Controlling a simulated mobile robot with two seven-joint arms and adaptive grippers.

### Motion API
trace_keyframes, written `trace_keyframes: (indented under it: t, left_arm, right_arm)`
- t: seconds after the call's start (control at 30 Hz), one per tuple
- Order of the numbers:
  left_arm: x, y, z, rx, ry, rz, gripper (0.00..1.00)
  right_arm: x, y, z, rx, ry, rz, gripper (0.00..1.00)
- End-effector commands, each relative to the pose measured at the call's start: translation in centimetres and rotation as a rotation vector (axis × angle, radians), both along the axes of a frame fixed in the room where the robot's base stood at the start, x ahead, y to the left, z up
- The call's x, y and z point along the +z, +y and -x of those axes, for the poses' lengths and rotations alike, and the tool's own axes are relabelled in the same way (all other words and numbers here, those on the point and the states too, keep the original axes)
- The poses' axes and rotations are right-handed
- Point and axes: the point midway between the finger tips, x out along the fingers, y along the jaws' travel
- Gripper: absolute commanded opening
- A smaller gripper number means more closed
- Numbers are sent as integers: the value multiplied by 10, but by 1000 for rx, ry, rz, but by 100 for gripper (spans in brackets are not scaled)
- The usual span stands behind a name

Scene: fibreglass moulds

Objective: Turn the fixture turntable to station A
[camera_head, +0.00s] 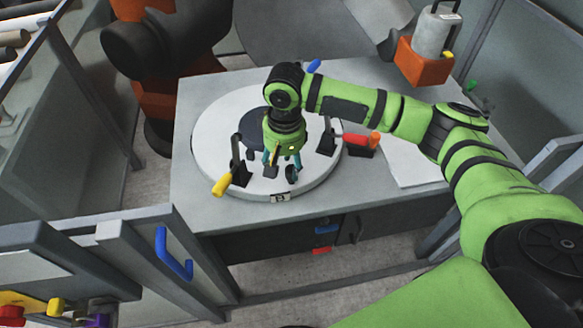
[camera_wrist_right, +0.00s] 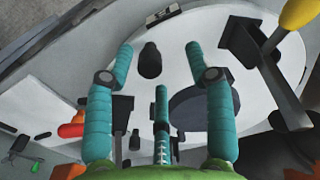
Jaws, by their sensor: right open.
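The fixture turntable (camera_head: 215,145) is a round pale disc on a grey table, and it fills much of the right wrist view (camera_wrist_right: 258,90). A small label plate (camera_head: 280,198) sits at its front rim and also shows in the right wrist view (camera_wrist_right: 163,15). A short black knob (camera_head: 292,172) stands on the disc near that rim. My right gripper (camera_head: 281,168) is open and points down over the disc's front part. In the right wrist view the knob (camera_wrist_right: 150,60) appears between the spread teal fingertips; contact cannot be told. My left gripper is not in view.
A yellow-handled clamp (camera_head: 222,185) and a red-handled clamp (camera_head: 355,139) stand around the disc. A blue handle (camera_head: 314,66) shows behind my arm. A white sheet (camera_head: 412,165) lies on the table's right. An orange machine (camera_head: 160,95) stands behind left; a gate with blue handle (camera_head: 172,258) is front left.

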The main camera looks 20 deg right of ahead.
Motion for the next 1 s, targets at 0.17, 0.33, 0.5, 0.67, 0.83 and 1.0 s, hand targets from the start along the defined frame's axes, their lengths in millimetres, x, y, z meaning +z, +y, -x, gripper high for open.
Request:
trace_keyframes:
  t: [0.17, 0.33, 0.5, 0.67, 0.83, 1.0]
  left_arm:
    - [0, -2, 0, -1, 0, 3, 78]
    - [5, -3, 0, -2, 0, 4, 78]
    - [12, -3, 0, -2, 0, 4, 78]
    - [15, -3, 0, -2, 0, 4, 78]
    - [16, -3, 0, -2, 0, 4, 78]
    - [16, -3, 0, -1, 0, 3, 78]
  right_arm:
    - [18, -23, -12, -109, 14, 26, 54]
    - [5, -26, -12, -125, 22, 29, 54]
    - [-22, -26, -11, -124, 21, 29, 54]
    - [-41, -25, -12, -122, 18, 29, 54]
    - [-50, -25, -12, -120, 17, 27, 54]
    - [-50, -25, -12, -120, 16, 27, 54]
